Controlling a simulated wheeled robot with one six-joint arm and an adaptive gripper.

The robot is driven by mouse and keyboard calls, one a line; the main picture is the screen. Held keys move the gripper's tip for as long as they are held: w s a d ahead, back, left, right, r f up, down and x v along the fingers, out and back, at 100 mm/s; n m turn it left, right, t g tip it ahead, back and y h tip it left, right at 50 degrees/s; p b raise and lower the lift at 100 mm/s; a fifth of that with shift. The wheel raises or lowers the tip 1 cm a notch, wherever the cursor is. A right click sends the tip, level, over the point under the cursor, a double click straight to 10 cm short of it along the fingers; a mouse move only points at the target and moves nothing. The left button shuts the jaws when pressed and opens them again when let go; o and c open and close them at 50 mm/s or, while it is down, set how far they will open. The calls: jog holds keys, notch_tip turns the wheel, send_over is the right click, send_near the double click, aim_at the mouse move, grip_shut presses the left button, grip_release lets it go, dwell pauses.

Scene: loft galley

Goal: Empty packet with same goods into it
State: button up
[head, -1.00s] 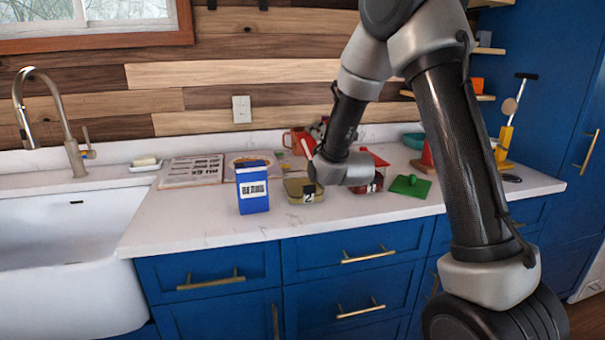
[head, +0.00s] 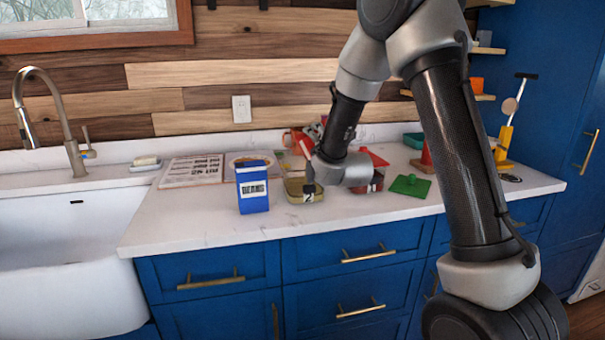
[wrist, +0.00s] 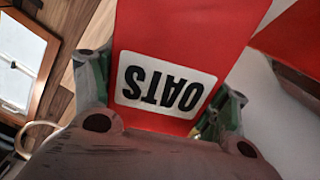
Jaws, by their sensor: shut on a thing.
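In the wrist view my gripper (wrist: 160,95) is shut on a red packet (wrist: 185,35) with a white label reading OATS, upside down in that picture. Its green-tinged fingers press on both sides. In the head view my arm hides most of the gripper. A blue packet labelled BEANS (head: 253,195) stands upright on the counter. To its right is an olive-coloured open container (head: 296,194) with a small dark-and-white tag. A red container (head: 377,182) is partly hidden behind my wrist, with a green lid-like piece (head: 410,186) to its right.
A printed sheet or board (head: 193,170) lies left of the blue packet. A red cone-like thing (head: 427,155) and a teal bowl (head: 413,140) stand at the back right. The sink (head: 60,250) is at the left. The counter's left front is clear.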

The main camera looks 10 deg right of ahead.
jog(key=shift+a+r+n, duration=0.25)
jog(key=shift+a+n, duration=0.25)
jog(key=shift+n, duration=0.4)
dwell(0.8)
